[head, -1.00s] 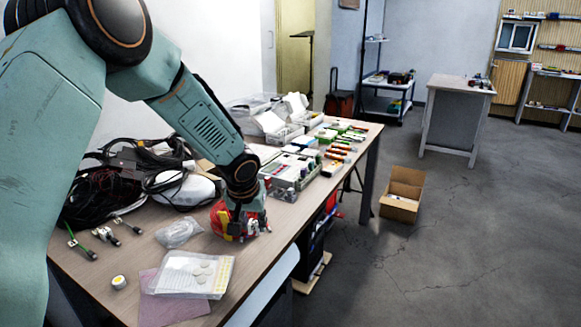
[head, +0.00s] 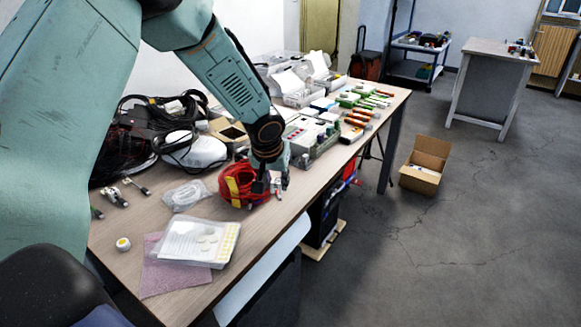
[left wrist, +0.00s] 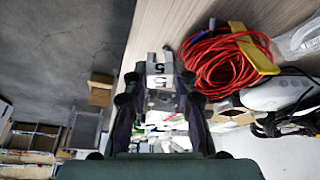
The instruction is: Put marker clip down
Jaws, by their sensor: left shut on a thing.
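My left gripper (head: 273,187) points down at the front edge of the wooden table, just right of a coil of red cable (head: 236,190). In the left wrist view the gripper (left wrist: 160,75) is shut on the marker clip (left wrist: 158,69), a small pale grey piece with dark "5" marks. The clip is between the fingertips, with the tabletop (left wrist: 150,25) beyond. Whether it touches the table I cannot tell. In the head view the clip is too small and too covered by the fingers to make out clearly. My right gripper is not in view.
The red coil with its yellow strap (left wrist: 255,55) lies close beside the gripper. A clear bag (head: 187,195), a plastic case (head: 197,241) on a pink cloth (head: 160,276) and a tape roll (head: 123,244) lie nearer. Boxes and tools crowd the table's far part.

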